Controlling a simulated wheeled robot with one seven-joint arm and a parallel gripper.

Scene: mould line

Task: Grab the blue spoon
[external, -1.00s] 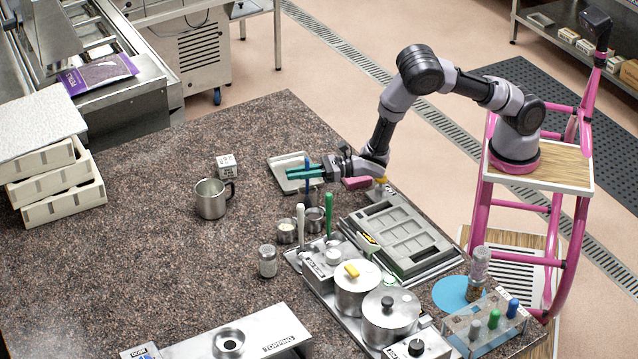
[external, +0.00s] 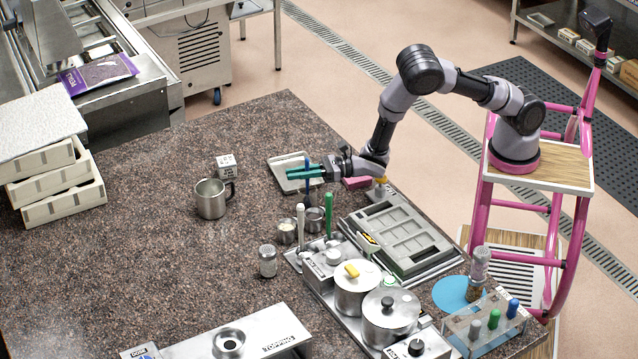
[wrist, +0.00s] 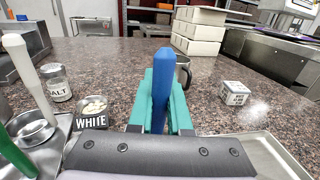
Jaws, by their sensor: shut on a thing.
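The blue spoon (external: 307,187) stands upright by a small metal cup, its handle between the green fingers of my gripper (external: 306,172). In the wrist view the blue handle (wrist: 163,80) rises between the two green fingers (wrist: 160,105), which are shut on it. The spoon's lower end is hidden in the wrist view. In the external view its lower part reaches down toward the small metal cup (external: 315,221); I cannot tell whether it touches the cup.
A white-handled spoon (external: 300,225) and a green-handled one (external: 329,215) stand close by. A metal tray (external: 290,186) lies behind my gripper. A steel mug (external: 211,199), a salt shaker (external: 268,261) and lidded pots (external: 356,287) stand around. The counter's left middle is clear.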

